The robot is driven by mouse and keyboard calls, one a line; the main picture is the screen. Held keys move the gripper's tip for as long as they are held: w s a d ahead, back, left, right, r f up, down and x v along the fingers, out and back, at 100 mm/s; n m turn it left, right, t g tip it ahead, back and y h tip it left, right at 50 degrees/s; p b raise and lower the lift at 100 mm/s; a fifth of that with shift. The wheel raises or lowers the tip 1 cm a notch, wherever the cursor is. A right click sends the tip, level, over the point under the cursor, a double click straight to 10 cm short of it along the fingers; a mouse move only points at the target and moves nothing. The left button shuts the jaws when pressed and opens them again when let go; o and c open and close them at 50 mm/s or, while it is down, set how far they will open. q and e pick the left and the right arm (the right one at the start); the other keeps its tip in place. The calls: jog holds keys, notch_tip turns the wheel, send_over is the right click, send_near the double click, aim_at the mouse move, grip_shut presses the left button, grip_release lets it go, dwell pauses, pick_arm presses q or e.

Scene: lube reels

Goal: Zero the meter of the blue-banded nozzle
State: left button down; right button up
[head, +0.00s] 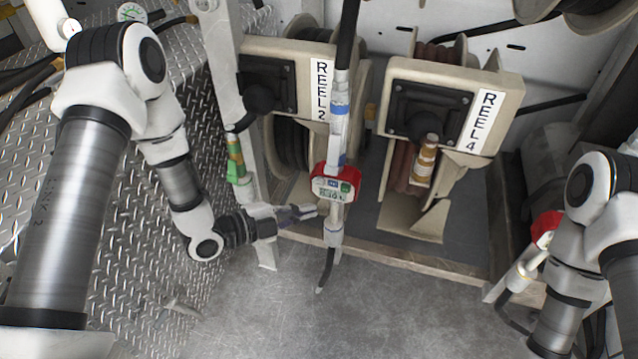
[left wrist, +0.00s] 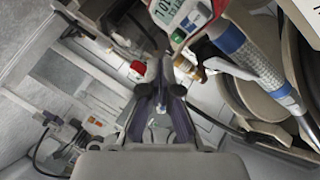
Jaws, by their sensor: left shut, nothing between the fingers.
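The blue-banded nozzle (head: 337,120) hangs upright in front of the reels in the head view. Its red meter (head: 322,170) has a small display, with a blue button and a green button on its face. The digits are too small to read surely. My left gripper (head: 312,211) is shut and empty, its tips close to the lower left of the meter; I cannot tell whether they touch. In the left wrist view its fingers (left wrist: 160,88) are below the tilted meter (left wrist: 181,36), and the blue band (left wrist: 229,39) shows beside it. My right gripper is out of view.
Reel 2 (head: 262,50) and Reel 4 (head: 400,70) stand behind the nozzle. A green-banded fitting (head: 236,162) is to the left, by a post. Another nozzle with a red part (head: 545,225) is beside my right arm. The grey floor (head: 390,310) in front is clear.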

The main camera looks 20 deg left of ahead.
pick_arm(q)
jog(key=shift+w, duration=2.35)
jog(key=shift+w+d+b, duration=0.1)
jog(key=shift+w+b, duration=0.2)
jog(key=shift+w, duration=0.1)
jog(key=shift+w, duration=0.65)
dwell(0.3)
jog(key=shift+s, duration=1.1)
jog(key=shift+s, duration=2.5)
jog(key=shift+p, duration=0.3)
